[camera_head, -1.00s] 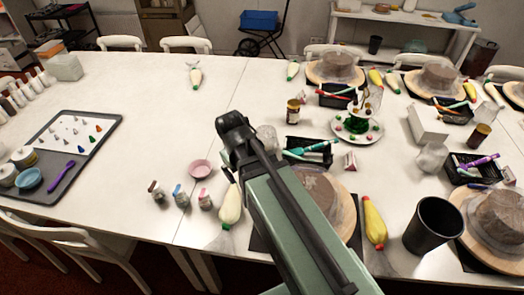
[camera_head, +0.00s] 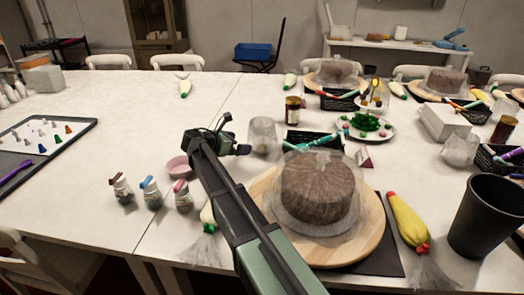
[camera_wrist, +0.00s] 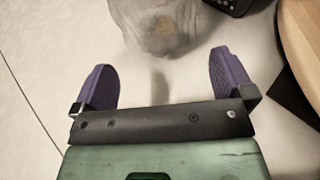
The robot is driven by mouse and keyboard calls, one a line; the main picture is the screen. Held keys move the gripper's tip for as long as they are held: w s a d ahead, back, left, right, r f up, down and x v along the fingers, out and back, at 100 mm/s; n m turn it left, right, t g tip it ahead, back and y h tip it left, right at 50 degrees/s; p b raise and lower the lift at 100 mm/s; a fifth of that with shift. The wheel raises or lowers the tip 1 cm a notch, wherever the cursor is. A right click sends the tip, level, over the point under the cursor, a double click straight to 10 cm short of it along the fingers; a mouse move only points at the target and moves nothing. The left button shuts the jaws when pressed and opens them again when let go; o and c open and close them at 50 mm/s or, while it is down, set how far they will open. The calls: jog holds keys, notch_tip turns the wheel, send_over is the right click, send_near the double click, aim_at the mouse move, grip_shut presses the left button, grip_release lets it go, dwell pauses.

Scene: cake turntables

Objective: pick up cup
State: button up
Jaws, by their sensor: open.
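A clear, crumpled-looking plastic cup (camera_head: 263,137) stands on the white table, just right of my gripper (camera_head: 236,147) in the head view. In the wrist view, a translucent greyish cup shape (camera_wrist: 165,25) is at the top, ahead of the fingers and partly cut off by the frame edge. My gripper also shows there (camera_wrist: 160,72), with purple-padded fingers wide apart and nothing between them but table. A gap is visible between the fingertips and the cup. A large black cup (camera_head: 487,215) stands at the right.
A wrapped cake (camera_head: 318,195) sits on a round wooden turntable (camera_head: 365,240) right of my arm. A pink bowl (camera_head: 179,167) and several small jars (camera_head: 152,192) stand to the left. A black basket (camera_head: 315,139) is behind the cake. The table beyond the bowl is clear.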

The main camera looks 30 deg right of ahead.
aim_at(254, 144)
jog(key=b+x, duration=0.2)
jog(key=x, duration=0.3)
jog(key=shift+d+f, duration=0.1)
jog(key=shift+f, duration=0.05)
jog(key=b+x, duration=0.1)
jog(key=x, duration=0.1)
jog(key=b+x, duration=0.1)
jog(key=x, duration=0.2)
jog(key=shift+f, duration=0.25)
jog(key=shift+r, duration=0.1)
jog(key=c, duration=0.9)
